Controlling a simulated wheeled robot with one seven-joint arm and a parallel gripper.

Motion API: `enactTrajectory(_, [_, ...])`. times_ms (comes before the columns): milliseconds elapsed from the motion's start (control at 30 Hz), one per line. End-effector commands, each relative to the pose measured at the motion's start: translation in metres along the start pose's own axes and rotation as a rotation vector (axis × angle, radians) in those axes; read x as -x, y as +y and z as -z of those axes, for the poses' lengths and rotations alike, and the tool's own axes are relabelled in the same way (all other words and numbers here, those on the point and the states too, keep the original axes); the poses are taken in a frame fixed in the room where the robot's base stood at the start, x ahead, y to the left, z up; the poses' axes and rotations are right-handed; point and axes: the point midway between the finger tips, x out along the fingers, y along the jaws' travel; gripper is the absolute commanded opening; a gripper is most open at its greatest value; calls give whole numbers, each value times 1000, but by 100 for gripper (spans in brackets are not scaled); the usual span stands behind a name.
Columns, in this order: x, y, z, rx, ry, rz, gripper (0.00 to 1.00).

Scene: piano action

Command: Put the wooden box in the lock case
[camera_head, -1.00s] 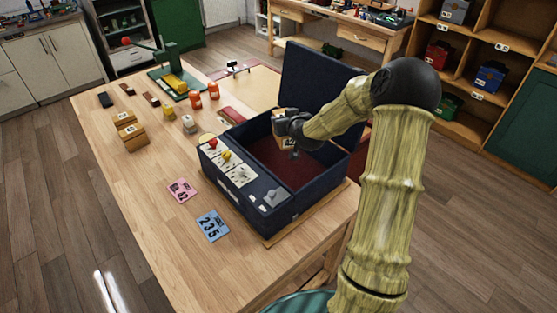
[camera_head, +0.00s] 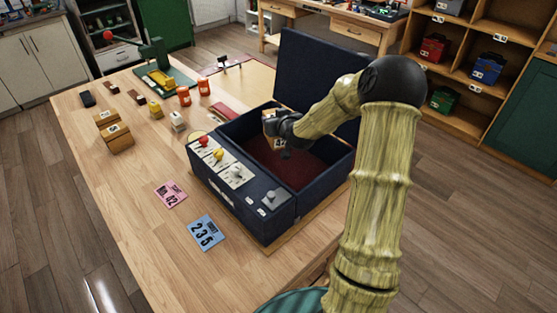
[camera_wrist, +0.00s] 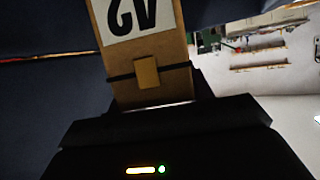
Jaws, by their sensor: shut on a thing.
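The lock case (camera_head: 222,197) is a dark blue box with its lid (camera_head: 315,75) raised at the back. Its deep red-lined compartment (camera_head: 300,168) is open, beside a front panel with a red knob, a yellow knob and a grey piece. My gripper (camera_head: 277,128) is over the left rear part of that compartment. It is shut on the wooden box (camera_head: 269,124), which is partly hidden by the gripper. In the wrist view the wooden box (camera_wrist: 160,68) shows a white label, a dark band and a small tan clasp. I cannot tell whether it touches the compartment.
Two wooden blocks (camera_head: 117,139) with labels, a pink card (camera_head: 170,194) and a blue card (camera_head: 206,232) lie on the table (camera_head: 140,230). Orange jars (camera_head: 184,95) and a green stand (camera_head: 160,65) are further back. The table's front left is clear.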

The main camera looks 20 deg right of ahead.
Motion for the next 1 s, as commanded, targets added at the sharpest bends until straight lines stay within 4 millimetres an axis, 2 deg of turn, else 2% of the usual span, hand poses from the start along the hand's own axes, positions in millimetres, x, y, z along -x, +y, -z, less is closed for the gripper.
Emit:
enactTrajectory(300, [-19,-4,-45,-1,-4,7,22])
enactTrajectory(733, [-23,-5,-52,3,0,7,22])
enactTrajectory(1000, [-35,-5,-82,0,-2,7,22])
